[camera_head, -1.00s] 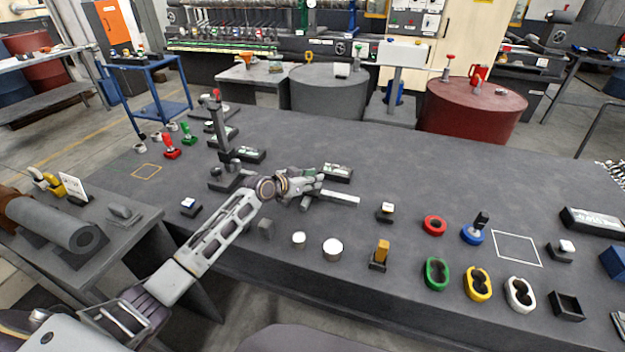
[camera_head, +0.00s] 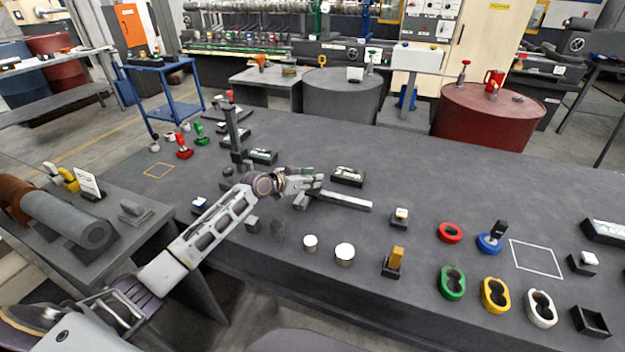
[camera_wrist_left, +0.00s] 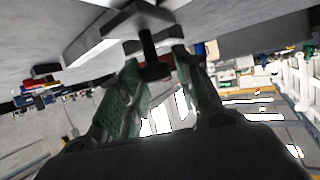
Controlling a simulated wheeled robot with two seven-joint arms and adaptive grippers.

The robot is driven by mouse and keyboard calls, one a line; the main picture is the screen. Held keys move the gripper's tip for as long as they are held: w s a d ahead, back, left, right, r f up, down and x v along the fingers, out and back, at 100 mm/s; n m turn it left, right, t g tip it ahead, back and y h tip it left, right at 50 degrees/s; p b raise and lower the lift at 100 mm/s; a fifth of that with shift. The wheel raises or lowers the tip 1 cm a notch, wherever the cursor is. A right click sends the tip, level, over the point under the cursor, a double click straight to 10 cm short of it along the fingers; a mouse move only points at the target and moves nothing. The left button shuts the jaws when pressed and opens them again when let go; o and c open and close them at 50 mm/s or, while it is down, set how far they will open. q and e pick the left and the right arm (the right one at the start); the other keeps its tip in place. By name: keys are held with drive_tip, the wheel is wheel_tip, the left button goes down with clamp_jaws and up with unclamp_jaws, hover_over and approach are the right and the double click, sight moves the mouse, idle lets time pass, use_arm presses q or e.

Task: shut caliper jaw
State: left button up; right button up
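The caliper (camera_head: 343,200) is a grey bar lying on the dark bench, its long beam pointing right. Its left end, with the jaws, is partly hidden by my left gripper (camera_head: 316,182) in the head view. In the left wrist view the caliper (camera_wrist_left: 105,38) is a pale grey bar across the top. A dark post with a wider end (camera_wrist_left: 152,60) stands between my left fingertips (camera_wrist_left: 158,62). The fingers, with green inner pads, are apart, and gaps seem to show beside the post. Whether a pad touches it I cannot tell. My right gripper is out of view.
A dark box with a light top (camera_head: 347,176) lies just behind the caliper. A dark upright stand (camera_head: 235,135) is to the left. Two white-topped cylinders (camera_head: 345,253) and an orange block (camera_head: 396,258) are nearer the front edge.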

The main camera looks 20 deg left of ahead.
use_arm(q)
drive_tip(key=shift+o, duration=1.3)
drive_tip(key=shift+a, duration=0.2)
drive_tip(key=shift+d, duration=0.1)
drive_tip(key=shift+s, duration=0.15)
drive_tip(key=v, duration=1.1)
drive_tip(key=shift+s+a+r, duration=0.15)
drive_tip(key=shift+s+a, duration=0.1)
drive_tip(key=shift+a, duration=0.05)
